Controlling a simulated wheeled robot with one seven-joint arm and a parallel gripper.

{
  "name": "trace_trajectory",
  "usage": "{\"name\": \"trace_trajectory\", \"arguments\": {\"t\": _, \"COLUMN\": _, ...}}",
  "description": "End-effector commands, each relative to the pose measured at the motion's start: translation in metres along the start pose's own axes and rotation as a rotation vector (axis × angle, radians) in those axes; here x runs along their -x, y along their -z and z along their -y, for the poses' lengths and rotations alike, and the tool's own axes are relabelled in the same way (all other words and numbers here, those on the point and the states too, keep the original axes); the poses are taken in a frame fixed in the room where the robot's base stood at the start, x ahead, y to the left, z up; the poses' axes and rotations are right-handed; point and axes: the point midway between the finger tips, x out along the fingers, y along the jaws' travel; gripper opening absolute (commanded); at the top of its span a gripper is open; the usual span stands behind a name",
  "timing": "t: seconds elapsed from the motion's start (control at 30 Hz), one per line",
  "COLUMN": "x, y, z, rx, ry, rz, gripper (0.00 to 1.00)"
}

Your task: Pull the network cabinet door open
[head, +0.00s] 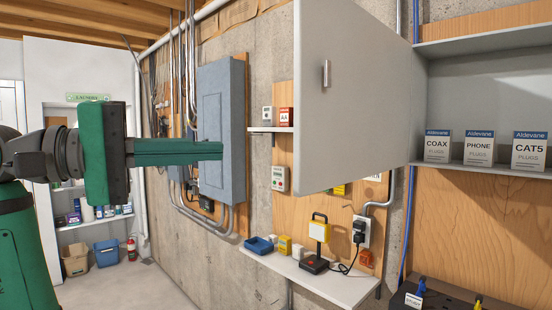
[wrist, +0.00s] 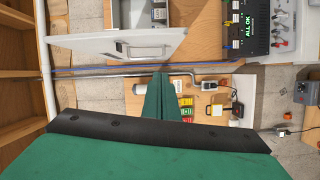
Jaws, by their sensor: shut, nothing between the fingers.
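The network cabinet door (head: 370,110) is a flat grey panel standing swung out from the cabinet, and the shelved inside shows to its right. Its short upright bar handle (head: 326,74) is near the free left edge. In the wrist view the door (wrist: 115,42) is a pale slab at the upper left, beyond the fingers. My green gripper (head: 221,150) is shut and empty. In the head view its fingertips lie left of the door's free edge, below handle height, with a visible gap. The fingertips also show shut in the wrist view (wrist: 160,76).
The cabinet shelf (head: 470,171) holds COAX, PHONE and CAT5 boxes. A grey electrical panel (head: 222,130) is on the wall behind my fingers. Below the door, a narrow ledge (head: 330,283) carries a yellow work light (head: 319,230) and small items. Open floor lies at lower left.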

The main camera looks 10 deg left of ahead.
Motion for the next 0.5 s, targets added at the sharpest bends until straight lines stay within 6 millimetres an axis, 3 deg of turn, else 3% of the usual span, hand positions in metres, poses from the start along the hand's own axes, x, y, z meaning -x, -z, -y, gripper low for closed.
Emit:
{"name": "trace_trajectory", "arguments": {"t": 0.27, "x": 0.013, "y": -0.018, "z": 0.008, "rx": 0.174, "ry": -0.014, "rz": -0.09, "gripper": 0.0}}
{"name": "trace_trajectory", "arguments": {"t": 0.5, "x": -0.008, "y": -0.017, "z": 0.008, "rx": 0.182, "ry": -0.015, "rz": -0.09, "gripper": 0.0}}
